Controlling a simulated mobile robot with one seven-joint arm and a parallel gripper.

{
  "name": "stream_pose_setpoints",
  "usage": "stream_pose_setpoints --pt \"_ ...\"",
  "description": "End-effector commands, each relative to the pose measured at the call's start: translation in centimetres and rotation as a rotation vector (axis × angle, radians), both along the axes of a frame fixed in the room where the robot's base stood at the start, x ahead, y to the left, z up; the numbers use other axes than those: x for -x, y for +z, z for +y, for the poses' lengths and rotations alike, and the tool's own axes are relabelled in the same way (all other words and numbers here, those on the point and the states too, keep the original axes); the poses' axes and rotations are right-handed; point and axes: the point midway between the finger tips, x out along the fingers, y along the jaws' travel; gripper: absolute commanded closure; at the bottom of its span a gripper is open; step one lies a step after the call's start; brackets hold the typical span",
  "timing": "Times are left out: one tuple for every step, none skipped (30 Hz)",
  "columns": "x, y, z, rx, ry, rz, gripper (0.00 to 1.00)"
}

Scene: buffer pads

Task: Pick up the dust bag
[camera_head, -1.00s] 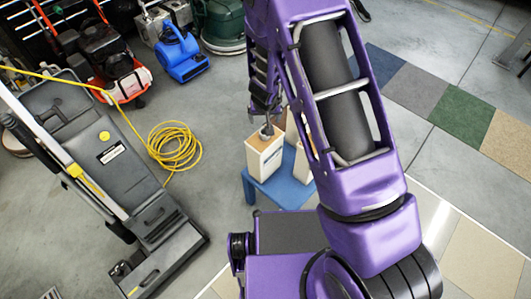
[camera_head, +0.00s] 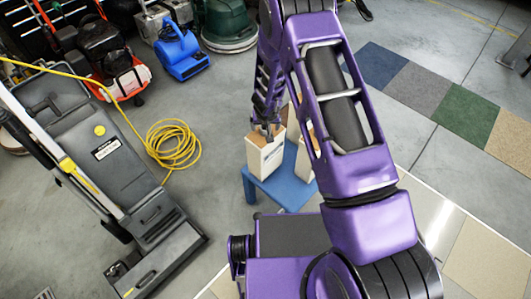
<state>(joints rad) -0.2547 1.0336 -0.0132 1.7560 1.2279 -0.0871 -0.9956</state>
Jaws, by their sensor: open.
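A cream, box-shaped dust bag (camera_head: 264,161) with a tan top stands on a small blue stool (camera_head: 285,193). A second, similar cream bag (camera_head: 304,160) stands to its right on the stool, partly hidden by my purple arm. My gripper (camera_head: 267,134) points down at the top of the left bag. Its fingers are open and very close to the bag's top edge. I cannot tell whether they touch the bag or reach around it.
A grey floor machine (camera_head: 100,165) stands on the left, with a coiled yellow cord (camera_head: 173,146) beside it. A blue blower (camera_head: 181,57) and other machines line the back. Coloured carpet squares (camera_head: 465,116) lie at the right. The floor left of the stool is clear.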

Motion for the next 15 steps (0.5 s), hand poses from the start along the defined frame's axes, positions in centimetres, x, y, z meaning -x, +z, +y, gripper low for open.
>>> stream_pose_setpoints --pt "-0.01 0.02 0.00 0.000 0.000 0.000 0.12" --pt "-0.02 0.04 0.00 0.000 0.000 0.000 0.12" --pt "-0.01 0.06 0.01 0.000 0.000 0.000 0.12" --pt "-0.01 0.06 0.00 0.000 0.000 0.000 0.12" --pt "-0.01 0.06 0.01 0.000 0.000 0.000 0.12" --pt "-0.01 0.06 0.00 0.000 0.000 0.000 0.19" --pt "0.00 0.07 0.00 0.000 0.000 0.000 0.25" --pt "0.00 0.07 0.00 0.000 0.000 0.000 0.30" --pt "0.00 0.07 0.00 0.000 0.000 0.000 0.37" --pt "0.00 0.07 0.01 0.000 0.000 0.000 0.43" --pt "0.00 0.08 0.01 0.000 0.000 0.000 0.48" --pt "0.00 0.08 0.00 0.000 0.000 0.000 0.55" --pt "0.00 0.08 0.01 0.000 0.000 0.000 0.61" --pt "0.00 0.08 0.01 0.000 0.000 0.000 0.66" --pt "-0.01 0.08 0.01 0.000 0.000 0.000 0.73"
